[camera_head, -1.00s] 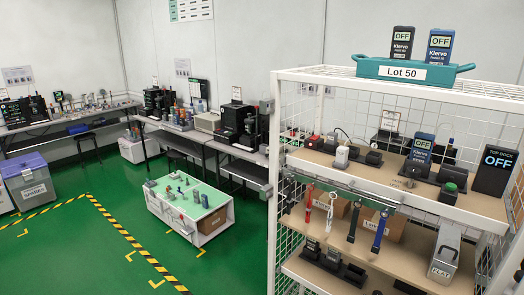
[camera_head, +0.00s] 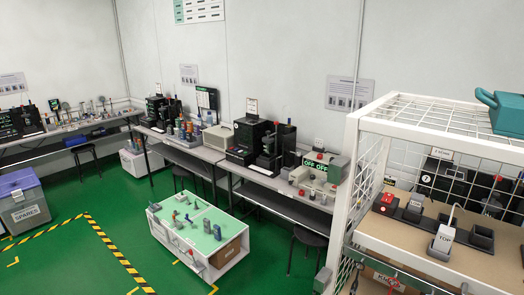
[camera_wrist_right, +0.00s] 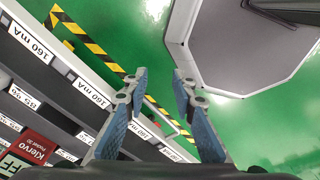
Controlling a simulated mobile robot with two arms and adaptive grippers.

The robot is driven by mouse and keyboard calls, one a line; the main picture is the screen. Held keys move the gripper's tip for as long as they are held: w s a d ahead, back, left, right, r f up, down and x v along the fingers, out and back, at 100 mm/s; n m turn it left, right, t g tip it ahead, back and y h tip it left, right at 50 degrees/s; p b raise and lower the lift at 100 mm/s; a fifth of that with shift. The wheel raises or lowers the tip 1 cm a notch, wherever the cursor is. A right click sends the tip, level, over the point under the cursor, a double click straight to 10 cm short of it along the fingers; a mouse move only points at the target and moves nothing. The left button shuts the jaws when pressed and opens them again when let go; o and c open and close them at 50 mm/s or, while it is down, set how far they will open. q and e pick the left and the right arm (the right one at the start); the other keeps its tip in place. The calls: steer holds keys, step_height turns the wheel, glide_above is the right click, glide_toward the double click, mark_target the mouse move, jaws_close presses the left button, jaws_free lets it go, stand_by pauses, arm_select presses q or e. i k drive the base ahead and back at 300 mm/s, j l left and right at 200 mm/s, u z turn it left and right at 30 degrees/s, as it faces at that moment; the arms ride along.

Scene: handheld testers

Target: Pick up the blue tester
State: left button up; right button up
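No tester that I can clearly tell as blue is in view now. In the right wrist view a red Klervo tester (camera_wrist_right: 33,147) shows at the lower left, its display partly cut off. My right gripper (camera_wrist_right: 160,78) is open and empty, its two blue-padded fingers apart above the green floor. In the head view only the end of the teal Lot 50 tray (camera_head: 508,114) shows at the right edge, on top of the white wire rack (camera_head: 352,185). Its testers are out of the frame. My left gripper is not in view.
A low white table (camera_head: 219,254) with small items on its green top stands mid-floor. Benches with equipment line the back wall. A grey bin (camera_head: 24,203) and stools stand around. The rack shelf (camera_head: 415,245) holds chargers. In the wrist view, labelled shelf edges (camera_wrist_right: 85,88) run along the left.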

mark_target(217, 228)
steer(key=i+j, duration=0.25)
steer(key=j, duration=0.15)
steer(key=i+j, duration=0.2)
steer(key=j, duration=0.2)
steer(key=i+j, duration=0.25)
steer(key=j, duration=0.15)
steer(key=i+j, duration=0.2)
steer(key=j, duration=0.2)
steer(key=i+j, duration=0.25)
steer(key=j, duration=0.15)
steer(key=i, duration=0.6)
steer(key=i+l+u, duration=0.1)
steer(key=i, duration=0.5)
